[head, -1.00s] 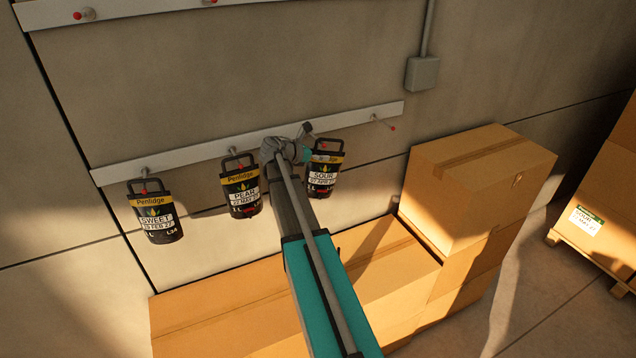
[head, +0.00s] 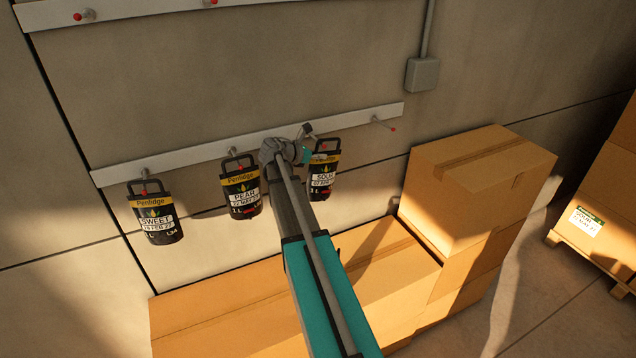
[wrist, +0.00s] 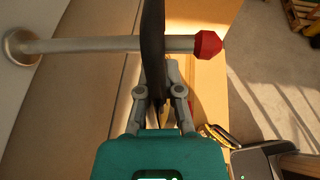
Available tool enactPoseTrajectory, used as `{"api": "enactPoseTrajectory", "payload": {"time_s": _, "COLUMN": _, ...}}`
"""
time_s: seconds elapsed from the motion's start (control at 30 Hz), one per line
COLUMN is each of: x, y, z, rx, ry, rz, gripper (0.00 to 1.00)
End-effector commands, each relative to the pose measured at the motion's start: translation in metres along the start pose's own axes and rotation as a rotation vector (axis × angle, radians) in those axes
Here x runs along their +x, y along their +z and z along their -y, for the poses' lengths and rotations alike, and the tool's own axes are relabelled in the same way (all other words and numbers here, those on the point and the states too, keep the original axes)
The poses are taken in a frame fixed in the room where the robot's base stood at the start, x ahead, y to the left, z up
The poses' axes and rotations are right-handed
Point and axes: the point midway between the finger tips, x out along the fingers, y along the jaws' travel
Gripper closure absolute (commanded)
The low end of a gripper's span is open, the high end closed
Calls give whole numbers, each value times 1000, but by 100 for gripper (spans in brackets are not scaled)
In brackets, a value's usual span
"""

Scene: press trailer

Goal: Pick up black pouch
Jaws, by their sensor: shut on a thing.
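Three black pouches with yellow bands and white labels hang by handles on the lower wall rail. The left one reads SWEET (head: 155,212), the middle one PEAR (head: 241,190), and the right one SOUR (head: 322,178). My gripper (head: 308,153) is at the upper left of the SOUR pouch and partly covers its top edge. In the wrist view my gripper (wrist: 160,95) is shut on a black pouch (wrist: 152,45), seen edge-on between the fingers. The red-tipped metal peg (wrist: 110,45) crosses at that pouch, which still appears to hang on it.
The pale rail (head: 220,147) has a free peg (head: 382,124) at its right end. An upper rail (head: 130,11) also carries pegs. Cardboard boxes (head: 480,190) stand below and to the right. A grey wall box (head: 422,74) sits higher up. A loaded pallet (head: 590,240) stands far right.

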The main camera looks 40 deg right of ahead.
Motion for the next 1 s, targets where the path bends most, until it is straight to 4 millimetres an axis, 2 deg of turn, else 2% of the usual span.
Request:
{"api": "enactPoseTrajectory", "payload": {"time_s": 0.47, "x": -1, "y": 2, "z": 0, "rx": -1, "ry": 0, "rz": 3, "gripper": 100}}
{"api": "enactPoseTrajectory", "payload": {"time_s": 0.97, "x": -7, "y": 18, "z": 0, "rx": -1, "ry": 0, "rz": 3, "gripper": 100}}
{"api": "enactPoseTrajectory", "payload": {"time_s": 1.0, "x": -10, "y": 14, "z": 2, "rx": -1, "ry": 1, "rz": 3, "gripper": 100}}
